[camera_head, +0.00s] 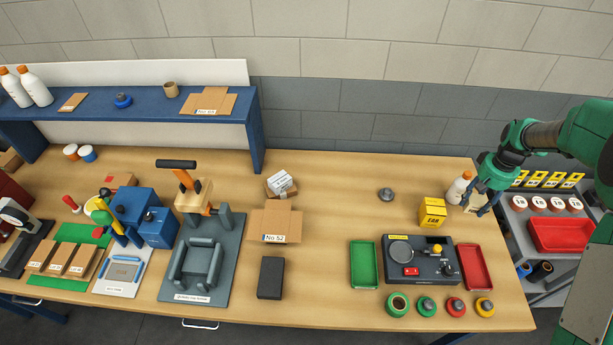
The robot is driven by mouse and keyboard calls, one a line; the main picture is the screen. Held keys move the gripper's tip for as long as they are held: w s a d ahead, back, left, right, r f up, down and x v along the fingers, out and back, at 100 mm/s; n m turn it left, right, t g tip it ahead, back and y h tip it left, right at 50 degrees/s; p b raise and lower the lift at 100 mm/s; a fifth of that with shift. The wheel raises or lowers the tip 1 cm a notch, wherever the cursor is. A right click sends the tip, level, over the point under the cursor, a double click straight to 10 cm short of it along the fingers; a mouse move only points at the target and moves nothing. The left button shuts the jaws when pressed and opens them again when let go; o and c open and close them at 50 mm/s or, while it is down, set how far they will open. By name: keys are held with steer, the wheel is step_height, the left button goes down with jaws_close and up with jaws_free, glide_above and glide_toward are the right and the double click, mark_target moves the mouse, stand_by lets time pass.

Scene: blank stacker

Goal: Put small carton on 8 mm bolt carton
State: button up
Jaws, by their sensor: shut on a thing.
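My gripper (477,207) is at the right end of the table, pointing down. It is shut on a small pale beige thing (474,203), partly hidden by the fingers, which looks like the small carton. A yellow carton (432,213) with dark print stands on the table just left of my gripper, apart from it. A small carton with a white printed top (280,183) stands further left, behind a flat brown cardboard piece (275,222) marked No 52. The print on the cartons is too small to tell which one is the 8 mm bolt carton.
A white bottle with an orange cap (458,188) stands close to my gripper's left. A dark device (420,262) sits between a green tray (364,265) and a red tray (475,267). A grey shelf cart (515,220) adjoins the right edge.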

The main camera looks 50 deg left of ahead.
steer(key=s+a+r+n+p, duration=0.1)
steer(key=s+a+n+p, duration=0.3)
steer(key=s+a, duration=0.65)
steer(key=s+a+r+n+p, duration=0.15)
steer(key=s+a+n, duration=0.55)
steer(key=a, duration=0.7)
steer(key=s+a+n+p, duration=0.2)
steer(key=s+a, duration=0.3)
steer(key=s, duration=0.4)
steer(key=s+a+n+p, duration=0.2)
steer(key=s+a+n, duration=0.2)
steer(key=s, duration=0.5)
steer(key=s+a+n+p, duration=0.2)
steer(key=s+a, duration=0.4)
steer(key=s, duration=0.4)
steer(key=shift+r+n, duration=0.2)
steer(key=shift+n, duration=0.3)
steer(key=shift+a, duration=0.2)
steer(key=p, duration=0.3)
glide_above(279, 179)
steer(key=shift+w+f, duration=0.1)
steer(key=shift+f, duration=0.65)
steer(key=shift+f+p, duration=0.4)
steer(key=shift+f, duration=1.4)
